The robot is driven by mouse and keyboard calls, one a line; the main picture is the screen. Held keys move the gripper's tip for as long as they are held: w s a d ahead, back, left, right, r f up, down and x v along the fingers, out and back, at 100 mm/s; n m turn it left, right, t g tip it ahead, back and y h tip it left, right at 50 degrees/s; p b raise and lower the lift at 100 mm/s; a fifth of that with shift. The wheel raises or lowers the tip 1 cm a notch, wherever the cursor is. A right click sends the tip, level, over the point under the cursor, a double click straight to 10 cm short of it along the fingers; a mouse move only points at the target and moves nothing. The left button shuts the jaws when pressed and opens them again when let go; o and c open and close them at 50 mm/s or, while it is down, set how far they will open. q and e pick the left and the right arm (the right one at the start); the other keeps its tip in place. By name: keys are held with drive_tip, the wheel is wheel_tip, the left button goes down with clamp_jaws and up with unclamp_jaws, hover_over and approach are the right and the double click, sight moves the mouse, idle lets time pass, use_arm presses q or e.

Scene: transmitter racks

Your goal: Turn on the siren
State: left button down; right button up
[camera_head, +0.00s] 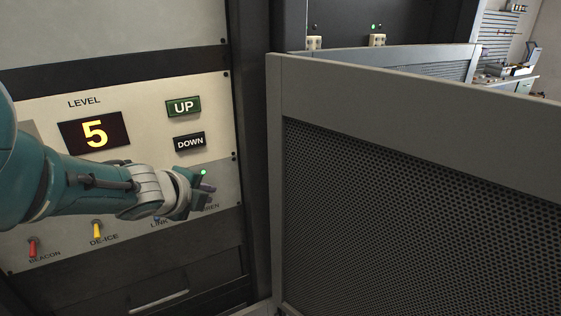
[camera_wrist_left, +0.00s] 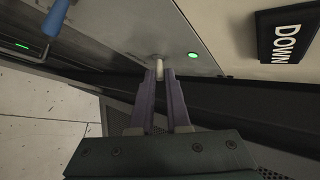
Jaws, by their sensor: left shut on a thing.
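The siren switch (camera_wrist_left: 158,67) is a small pale lever on the grey lower strip of the panel, between my left gripper's fingertips in the left wrist view. My left gripper (camera_wrist_left: 159,74) is shut on it. In the head view my left gripper (camera_head: 198,201) is at the right end of the switch row and hides the lever; only the end of the siren label (camera_head: 210,207) shows. A green lamp (camera_head: 203,172) glows just above the gripper, and it also shows lit beside the lever in the left wrist view (camera_wrist_left: 193,56). My right gripper is not in view.
The panel also has a red beacon switch (camera_head: 33,246), a yellow de-ice switch (camera_head: 97,229), a blue switch (camera_wrist_left: 56,17), UP (camera_head: 183,106) and DOWN (camera_head: 189,142) buttons, and a display (camera_head: 94,133) reading 5. A grey perforated rack door (camera_head: 410,215) stands close on the right.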

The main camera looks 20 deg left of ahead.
use_arm(q)
drive_tip(key=shift+r, duration=0.15)
drive_tip(key=c, duration=0.9)
unclamp_jaws()
drive_tip(key=p+v, duration=1)
drive_tip(key=p, duration=0.2)
